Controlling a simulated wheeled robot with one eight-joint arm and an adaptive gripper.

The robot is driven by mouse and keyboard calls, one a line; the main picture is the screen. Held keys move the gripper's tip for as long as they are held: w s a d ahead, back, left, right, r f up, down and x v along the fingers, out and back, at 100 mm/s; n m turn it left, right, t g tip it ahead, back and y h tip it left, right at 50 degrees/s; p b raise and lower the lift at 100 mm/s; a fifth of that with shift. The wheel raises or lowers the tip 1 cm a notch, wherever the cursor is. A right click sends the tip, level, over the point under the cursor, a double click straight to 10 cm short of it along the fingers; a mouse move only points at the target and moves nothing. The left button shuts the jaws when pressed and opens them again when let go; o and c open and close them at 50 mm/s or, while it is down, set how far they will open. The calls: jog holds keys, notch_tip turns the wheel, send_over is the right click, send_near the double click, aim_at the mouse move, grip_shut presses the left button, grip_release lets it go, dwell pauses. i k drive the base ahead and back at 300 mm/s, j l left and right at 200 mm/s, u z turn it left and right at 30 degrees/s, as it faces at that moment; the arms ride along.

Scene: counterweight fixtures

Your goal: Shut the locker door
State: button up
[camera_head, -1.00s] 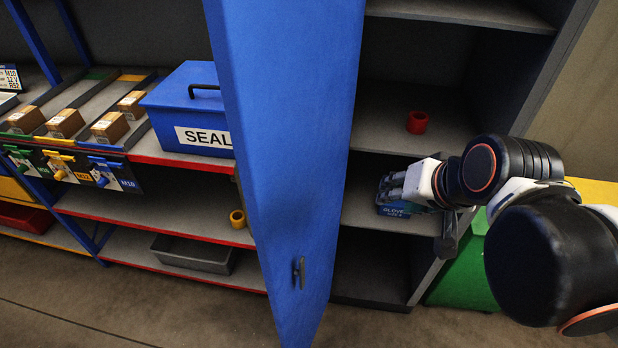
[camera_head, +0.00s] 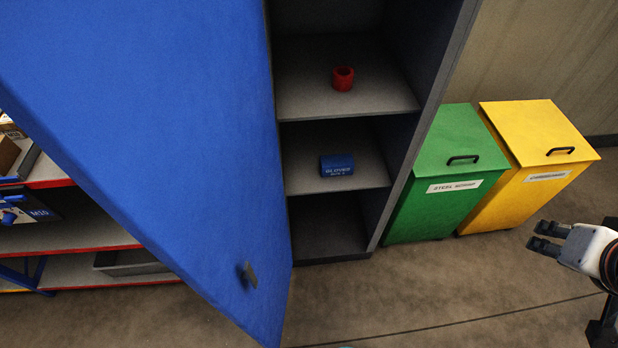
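The blue locker door (camera_head: 150,120) stands open, swung out on the left of the grey locker (camera_head: 405,165). Its small dark handle (camera_head: 249,275) is near the bottom of the door face. Inside the locker, a red ring-shaped part (camera_head: 343,78) sits on the upper visible shelf. A small blue box (camera_head: 337,165) with white lettering sits on the shelf below. My gripper (camera_head: 537,238) is at the right edge, well away from the door, over the floor. Its two dark fingers are apart and nothing shows between them.
A green bin (camera_head: 440,205) and a yellow bin (camera_head: 530,180), both lidded, stand right of the locker. Red-edged shelving (camera_head: 75,250) with a grey tray (camera_head: 130,263) is behind the door at left. The floor in front of the locker is clear.

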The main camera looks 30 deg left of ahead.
aim_at(161, 112)
jog(key=k+z, duration=0.15)
jog(key=z, duration=2.25)
jog(key=l+z, duration=0.1)
jog(key=z, duration=0.3)
jog(key=k+l+z, duration=0.1)
jog(key=z, duration=0.3)
jog(key=l+z, duration=0.2)
jog(key=z, duration=0.25)
jog(key=l+z, duration=0.15)
jog(key=z, duration=0.25)
jog(key=k+l, duration=0.1)
jog(key=l, duration=0.65)
jog(key=l+u, duration=0.1)
jog(key=u, duration=1.1)
jog(key=k+u, duration=0.1)
jog(key=u, duration=0.5)
jog(key=l+u, duration=0.1)
jog(key=u, duration=0.5)
jog(key=k+u, duration=0.1)
jog(key=u, duration=1.1)
jog(key=k+j+u, duration=0.1)
jog(key=u, duration=0.5)
jog(key=j+u, duration=0.1)
jog(key=u, duration=0.5)
jog(key=j+u, duration=0.4)
jog(key=j, duration=0.9)
